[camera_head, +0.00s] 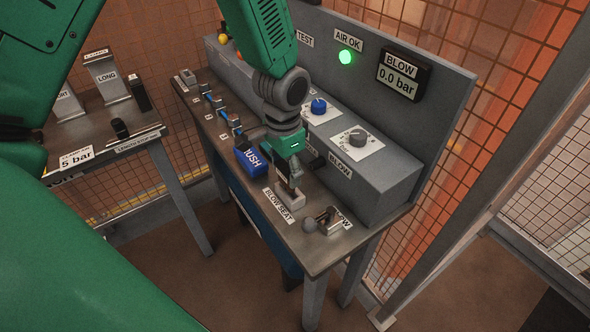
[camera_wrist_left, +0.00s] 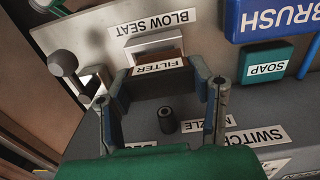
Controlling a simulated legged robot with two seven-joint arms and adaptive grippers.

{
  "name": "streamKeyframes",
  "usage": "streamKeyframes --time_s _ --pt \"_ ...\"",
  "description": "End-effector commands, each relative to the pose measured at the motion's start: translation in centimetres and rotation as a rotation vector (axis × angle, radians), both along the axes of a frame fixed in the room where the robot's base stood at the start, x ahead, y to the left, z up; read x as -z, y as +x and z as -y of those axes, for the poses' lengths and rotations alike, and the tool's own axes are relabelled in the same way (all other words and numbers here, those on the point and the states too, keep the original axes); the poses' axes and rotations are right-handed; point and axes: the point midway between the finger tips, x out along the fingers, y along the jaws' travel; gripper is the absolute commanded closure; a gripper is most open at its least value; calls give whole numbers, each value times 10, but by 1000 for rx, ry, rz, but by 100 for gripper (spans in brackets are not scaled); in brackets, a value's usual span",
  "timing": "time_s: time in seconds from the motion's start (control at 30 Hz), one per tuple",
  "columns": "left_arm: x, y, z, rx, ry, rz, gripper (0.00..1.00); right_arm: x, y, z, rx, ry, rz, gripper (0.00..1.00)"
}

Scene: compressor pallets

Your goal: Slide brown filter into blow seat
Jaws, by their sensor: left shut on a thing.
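My left gripper (camera_head: 294,184) points down over the near end of the bench, at the blow seat (camera_head: 296,201), a small pale block beside the BLOW SEAT label (camera_head: 278,205). In the left wrist view the gripper's two fingers (camera_wrist_left: 162,88) are shut on the brown filter (camera_wrist_left: 161,57), which carries a white FILTER label. The filter is right at the pale blow seat (camera_wrist_left: 150,41). I cannot tell how far it sits in the seat. The filter is mostly hidden by the gripper in the head view. My right gripper is not in view.
A ball-ended lever (camera_head: 312,225) stands close to the blow seat. A blue brush holder (camera_head: 250,160) is on the other side. A grey control box (camera_head: 372,172) with knobs runs behind. The display (camera_head: 403,75) reads 0.0 bar and the AIR OK lamp (camera_head: 345,57) is green.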

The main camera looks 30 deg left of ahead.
Motion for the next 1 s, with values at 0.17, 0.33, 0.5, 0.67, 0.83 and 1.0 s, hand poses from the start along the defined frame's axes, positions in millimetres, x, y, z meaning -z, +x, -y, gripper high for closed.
streamKeyframes --time_s 0.17,0.33,0.5,0.67,0.83,1.0 --pt "-2 0 -2 -1 -1 0 98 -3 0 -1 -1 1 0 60" --pt "-3 0 0 0 2 0 98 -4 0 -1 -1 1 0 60" --pt "-3 0 1 1 4 -1 98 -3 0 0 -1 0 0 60" --pt "-1 0 -3 -1 -1 0 98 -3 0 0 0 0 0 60" --pt "-1 0 -6 0 -4 -1 98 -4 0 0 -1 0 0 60" --pt "-2 0 -1 1 1 0 98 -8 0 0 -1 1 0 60"
